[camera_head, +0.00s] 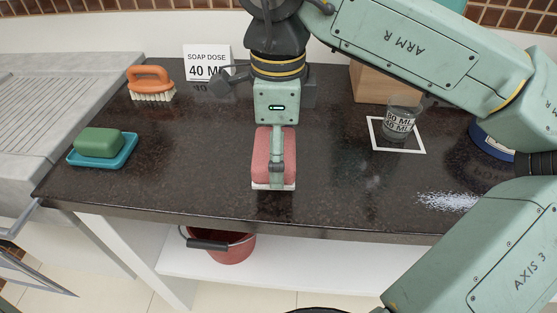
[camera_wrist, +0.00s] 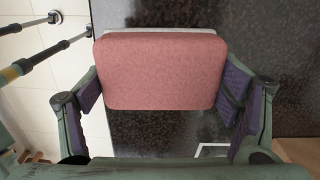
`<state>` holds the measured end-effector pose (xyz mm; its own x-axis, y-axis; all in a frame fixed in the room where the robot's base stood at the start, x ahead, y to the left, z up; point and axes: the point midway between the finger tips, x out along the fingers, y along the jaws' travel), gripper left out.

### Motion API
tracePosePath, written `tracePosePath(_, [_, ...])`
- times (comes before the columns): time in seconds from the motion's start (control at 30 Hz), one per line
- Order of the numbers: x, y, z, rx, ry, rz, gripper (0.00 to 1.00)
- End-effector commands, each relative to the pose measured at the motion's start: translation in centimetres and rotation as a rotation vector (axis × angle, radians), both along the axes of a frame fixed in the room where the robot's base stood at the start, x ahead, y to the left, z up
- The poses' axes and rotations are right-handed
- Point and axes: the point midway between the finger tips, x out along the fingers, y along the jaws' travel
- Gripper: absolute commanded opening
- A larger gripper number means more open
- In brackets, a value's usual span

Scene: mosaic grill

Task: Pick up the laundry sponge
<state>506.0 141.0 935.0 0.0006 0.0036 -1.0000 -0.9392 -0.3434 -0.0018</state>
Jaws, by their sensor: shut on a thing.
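The laundry sponge (camera_head: 261,157) is a pink-red block with a white layer along its bottom, at the front middle of the dark counter. My gripper (camera_head: 276,165) is above it, pointing down, with a finger against its near side. In the wrist view the sponge (camera_wrist: 160,72) fills the space between the two purple-padded fingers, which press on its left and right ends. The white layer shows along its far edge. The far finger is hidden in the head view. I cannot tell whether the sponge touches the counter or is just above it.
On the dark counter (camera_head: 190,175) are a green soap bar (camera_head: 100,142) in a blue dish, an orange brush (camera_head: 150,82), a soap dose sign (camera_head: 207,62), a glass beaker (camera_head: 399,122), a blue container (camera_head: 490,140) and white powder (camera_head: 447,201). A red bucket (camera_head: 232,249) stands below.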

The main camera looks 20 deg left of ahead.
Motion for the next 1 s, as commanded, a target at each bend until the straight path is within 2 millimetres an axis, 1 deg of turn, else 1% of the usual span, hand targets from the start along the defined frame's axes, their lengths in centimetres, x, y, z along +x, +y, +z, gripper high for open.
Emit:
tracePosePath(0.03, [-1.1, -0.4, -0.4, -0.003, -0.002, 0.004, 0.64])
tracePosePath(0.07, [-1.8, -0.6, -0.4, -0.004, -0.003, 0.005, 0.64])
tracePosePath(0.17, [-4.1, -1.2, -0.2, -0.003, -0.002, 0.004, 0.64])
tracePosePath(0.4, [-10.2, -2.9, 0.4, -0.005, -0.004, 0.004, 0.64])
tracePosePath(0.5, [-12.2, -3.5, 0.7, -0.004, -0.003, 0.003, 0.64])
tracePosePath(0.6, [-13.6, -3.8, 0.9, -0.004, -0.001, 0.003, 0.64])
tracePosePath(0.7, [-14.5, -4.1, 1.0, -0.004, 0.0, 0.003, 0.64])
tracePosePath(0.83, [-15.0, -4.2, 1.1, -0.004, 0.0, 0.002, 0.64])
tracePosePath(1.0, [-15.0, -4.2, 1.2, -0.004, 0.001, 0.002, 0.64])
